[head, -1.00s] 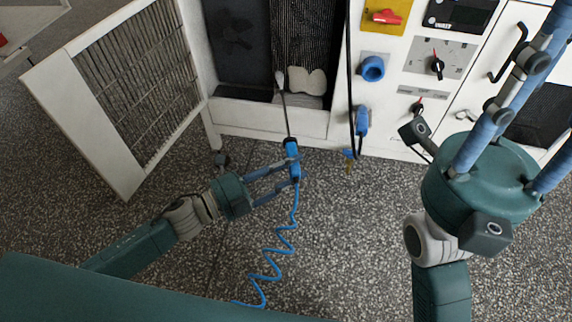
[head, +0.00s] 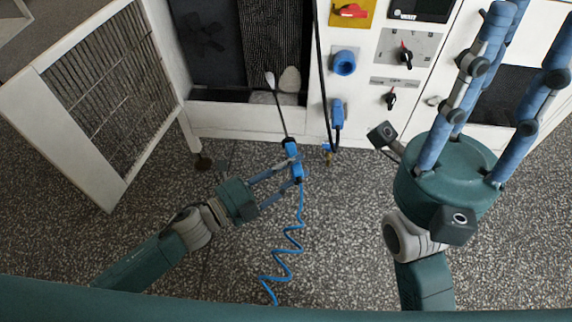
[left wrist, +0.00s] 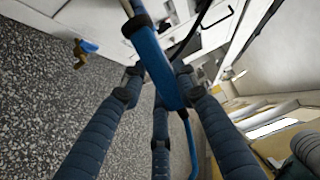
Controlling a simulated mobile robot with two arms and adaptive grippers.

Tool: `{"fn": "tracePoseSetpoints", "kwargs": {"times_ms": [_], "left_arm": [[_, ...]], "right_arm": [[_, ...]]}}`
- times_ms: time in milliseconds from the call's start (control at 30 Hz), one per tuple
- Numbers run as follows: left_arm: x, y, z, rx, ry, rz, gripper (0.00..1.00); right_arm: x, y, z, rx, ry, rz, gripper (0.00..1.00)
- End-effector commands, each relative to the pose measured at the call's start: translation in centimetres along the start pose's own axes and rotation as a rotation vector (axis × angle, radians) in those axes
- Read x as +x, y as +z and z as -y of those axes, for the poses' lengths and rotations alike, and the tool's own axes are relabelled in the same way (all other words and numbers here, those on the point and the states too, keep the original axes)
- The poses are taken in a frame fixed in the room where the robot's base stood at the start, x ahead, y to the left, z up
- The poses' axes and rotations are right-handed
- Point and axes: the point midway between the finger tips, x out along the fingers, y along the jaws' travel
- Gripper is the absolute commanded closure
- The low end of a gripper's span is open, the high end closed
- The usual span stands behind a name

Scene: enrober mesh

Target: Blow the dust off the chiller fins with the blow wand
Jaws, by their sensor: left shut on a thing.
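My left gripper (head: 292,170) is shut on the blue handle of the blow wand (head: 293,158). The handle also shows between the fingers in the left wrist view (left wrist: 155,60). The wand's thin dark tube slants up into the open cabinet, its pale tip over the lower part of the dark ribbed chiller fins (head: 275,42). A pale dust patch (head: 289,80) shows just right of the tip, and a greyer patch (head: 262,97) lies below it. I cannot tell whether the tip touches the fins. My right gripper (head: 525,48) is raised at the right, fingers spread, empty.
The cabinet's louvred door (head: 103,95) hangs open at the left. A coiled blue hose (head: 285,250) trails from the wand over the speckled floor. A blue plug (head: 337,113) with a black cable, a blue round fitting (head: 343,62) and dials are on the panel at right.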

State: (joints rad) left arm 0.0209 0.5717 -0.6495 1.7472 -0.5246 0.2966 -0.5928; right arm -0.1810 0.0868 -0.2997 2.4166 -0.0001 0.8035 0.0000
Motion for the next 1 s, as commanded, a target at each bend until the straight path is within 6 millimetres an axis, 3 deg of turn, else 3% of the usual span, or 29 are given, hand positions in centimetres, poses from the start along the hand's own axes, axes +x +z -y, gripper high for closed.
{"fn": "tracePoseSetpoints", "kwargs": {"times_ms": [700,1000], "left_arm": [[2.8,-2.3,0.1,0.001,-0.002,0.000,1.00],[3.1,-2.6,0.1,0.001,-0.001,0.000,1.00]], "right_arm": [[-0.1,-0.2,-0.1,0.003,0.010,0.012,0.70],[-0.5,0.1,-0.1,0.004,0.015,0.029,0.70]]}}
